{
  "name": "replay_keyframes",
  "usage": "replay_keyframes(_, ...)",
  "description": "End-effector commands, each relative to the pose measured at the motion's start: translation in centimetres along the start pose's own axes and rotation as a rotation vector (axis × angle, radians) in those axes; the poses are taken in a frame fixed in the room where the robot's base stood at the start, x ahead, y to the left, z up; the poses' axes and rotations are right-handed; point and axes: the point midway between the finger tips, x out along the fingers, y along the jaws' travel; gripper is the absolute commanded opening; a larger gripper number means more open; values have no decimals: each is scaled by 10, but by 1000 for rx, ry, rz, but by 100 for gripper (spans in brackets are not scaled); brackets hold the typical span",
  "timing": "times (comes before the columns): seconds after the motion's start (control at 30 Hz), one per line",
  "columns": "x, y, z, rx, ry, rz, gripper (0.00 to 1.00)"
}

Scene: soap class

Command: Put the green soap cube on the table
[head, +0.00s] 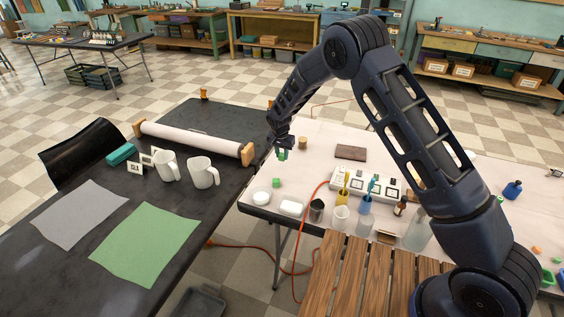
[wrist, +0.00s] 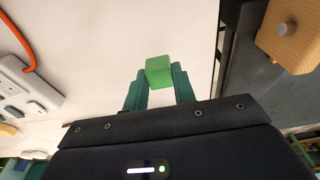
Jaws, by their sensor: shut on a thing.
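My gripper (head: 283,155), with teal fingers, is above the left part of the white table (head: 310,145). In the wrist view, it is shut on the green soap cube (wrist: 159,71), which sits between the fingertips with the white table top behind it. In the head view the fingers largely hide the held cube. Another small green block (head: 276,183) lies on the white table, nearer than the gripper and apart from it.
A power strip (head: 364,183) and orange cord (head: 304,213) lie to the right. The black table (head: 190,225) with two white mugs (head: 202,173) adjoins on the left.

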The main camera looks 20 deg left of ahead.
Motion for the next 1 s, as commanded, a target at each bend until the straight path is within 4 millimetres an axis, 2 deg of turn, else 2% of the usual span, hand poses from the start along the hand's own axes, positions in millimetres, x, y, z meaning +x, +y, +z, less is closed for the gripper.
replay_keyframes(0.37,40,0,6,0,-1,1,5)
replay_keyframes(0.77,44,0,7,0,0,0,5)
replay_keyframes(0.8,44,0,7,0,0,0,32)
replay_keyframes(0.9,44,0,7,0,0,0,48)
replay_keyframes(1.0,44,0,7,0,0,0,48)
